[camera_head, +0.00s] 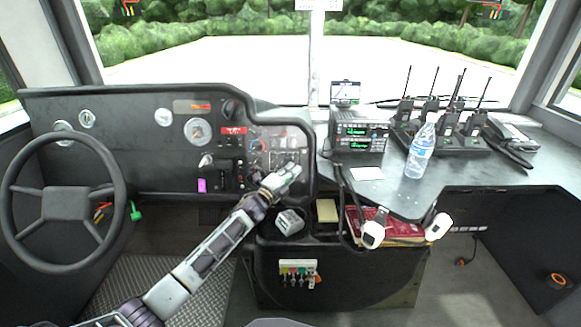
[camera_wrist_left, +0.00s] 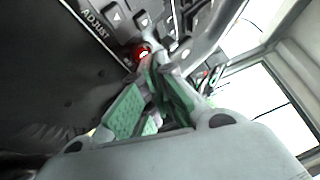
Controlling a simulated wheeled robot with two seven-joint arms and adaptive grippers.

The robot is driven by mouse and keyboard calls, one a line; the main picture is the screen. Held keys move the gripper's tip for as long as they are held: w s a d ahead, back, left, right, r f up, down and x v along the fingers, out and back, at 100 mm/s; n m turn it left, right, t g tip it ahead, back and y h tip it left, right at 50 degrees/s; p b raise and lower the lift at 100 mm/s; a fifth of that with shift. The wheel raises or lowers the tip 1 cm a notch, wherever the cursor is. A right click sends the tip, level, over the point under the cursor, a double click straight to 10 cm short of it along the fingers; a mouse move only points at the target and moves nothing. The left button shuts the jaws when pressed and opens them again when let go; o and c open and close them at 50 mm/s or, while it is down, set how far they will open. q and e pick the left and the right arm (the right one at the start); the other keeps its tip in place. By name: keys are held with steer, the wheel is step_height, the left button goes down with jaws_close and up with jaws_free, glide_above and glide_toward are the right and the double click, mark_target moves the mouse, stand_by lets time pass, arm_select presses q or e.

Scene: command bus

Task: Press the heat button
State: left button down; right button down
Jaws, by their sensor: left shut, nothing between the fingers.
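My left gripper (camera_head: 288,172) is shut and empty, at the right part of the dashboard's control panel (camera_head: 262,137). In the left wrist view its green-padded fingers (camera_wrist_left: 155,62) are together, with their tips at or very near a small red-lit button (camera_wrist_left: 143,55). I cannot tell whether they touch it. Dark buttons with white arrows (camera_wrist_left: 117,17) sit beside it, next to a label reading "ADJUST" (camera_wrist_left: 96,17). No heat label is readable, so I cannot tell which button is the heat button. The gripper hides part of the panel in the head view. My right gripper is not in view.
A steering wheel (camera_head: 65,203) stands at the left. The right counter (camera_head: 395,192) holds a water bottle (camera_head: 420,152), a radio unit (camera_head: 358,133) and several handheld radios (camera_head: 447,122). Below the panel are a grey boxy object (camera_head: 289,222) and colored knobs (camera_head: 297,268).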

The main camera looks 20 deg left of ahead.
arm_select(q)
steer(key=shift+s, duration=0.1)
stand_by(0.6)
steer(key=shift+s+d+r+p, duration=0.2)
steer(key=shift+s+p, duration=0.1)
steer(key=shift+p, duration=0.1)
steer(key=shift+s, duration=0.1)
steer(key=shift+s+d+r+p, duration=0.3)
steer(key=shift+s+p, duration=0.3)
steer(key=shift+s, duration=0.3)
steer(key=shift+s+d+r+p, duration=0.15)
steer(key=shift+s+r+p, duration=0.2)
steer(key=shift+s+p, duration=0.35)
steer(key=shift+s+d+r+p, duration=0.25)
steer(key=shift+s+r+p, duration=0.15)
steer(key=shift+s, duration=0.65)
